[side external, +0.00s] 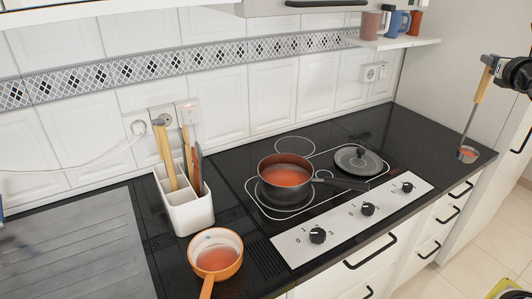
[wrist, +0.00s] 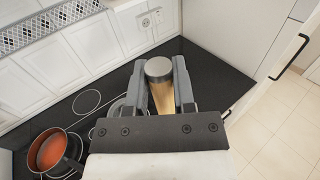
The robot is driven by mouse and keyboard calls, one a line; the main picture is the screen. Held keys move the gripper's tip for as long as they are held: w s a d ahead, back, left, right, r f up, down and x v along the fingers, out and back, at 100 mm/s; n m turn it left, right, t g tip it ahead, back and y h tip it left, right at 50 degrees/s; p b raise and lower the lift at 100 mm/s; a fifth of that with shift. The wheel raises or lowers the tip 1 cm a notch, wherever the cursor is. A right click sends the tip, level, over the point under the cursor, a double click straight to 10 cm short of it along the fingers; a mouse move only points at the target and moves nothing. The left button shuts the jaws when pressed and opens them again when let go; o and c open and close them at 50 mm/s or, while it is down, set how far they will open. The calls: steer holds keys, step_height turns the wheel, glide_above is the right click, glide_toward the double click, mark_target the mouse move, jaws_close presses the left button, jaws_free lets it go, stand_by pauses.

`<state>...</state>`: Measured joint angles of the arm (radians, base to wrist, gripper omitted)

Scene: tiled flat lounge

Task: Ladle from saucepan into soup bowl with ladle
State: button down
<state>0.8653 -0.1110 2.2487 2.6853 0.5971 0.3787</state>
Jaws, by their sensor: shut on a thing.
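My gripper (side external: 491,64) is at the upper right of the side view, shut on the wooden handle of the ladle (side external: 482,87). The ladle hangs down steeply, its cup (side external: 467,154) low over the counter's right end, with something reddish in it. In the wrist view the handle (wrist: 159,70) is between the fingers and the cup is hidden. A dark saucepan (side external: 285,178) of red-orange soup stands on the hob, left of the ladle. An orange-rimmed pan with a handle (side external: 217,252) holds similar liquid at the front left. I cannot make out a separate soup bowl.
A white utensil holder (side external: 184,205) stands between the steel drainer (side external: 75,240) and the hob. Mugs stand on a shelf (side external: 392,42) above. A wall and tall cabinet bound the right end.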

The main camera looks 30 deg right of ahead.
steer(key=w+a+n+t+y, duration=0.1)
steer(key=w+a+n+y, duration=0.25)
steer(key=w+a, duration=0.5)
steer(key=w+a+n+t+y, duration=0.15)
steer(key=w+a+y, duration=0.35)
steer(key=a, duration=0.7)
steer(key=w+a+n+t+y, duration=0.1)
steer(key=w+a+n+y, duration=0.5)
steer(key=a, duration=0.5)
steer(key=s+a+n+g+y, duration=0.3)
steer(key=a+g+y, duration=0.15)
steer(key=a, duration=1.45)
steer(key=s+a+n+g+y, duration=0.3)
steer(key=a+y, duration=0.2)
steer(key=a, duration=1.5)
step_height(320, 180, down, 9)
steer(key=shift+t, duration=0.3)
steer(key=shift+w+d, duration=0.45)
steer(key=shift+d, duration=0.15)
steer(key=w+d+m, duration=0.4)
steer(key=w+d, duration=0.2)
steer(key=shift+d+f+m, duration=0.2)
steer(key=shift+f+m, duration=0.1)
steer(key=shift+f, duration=0.15)
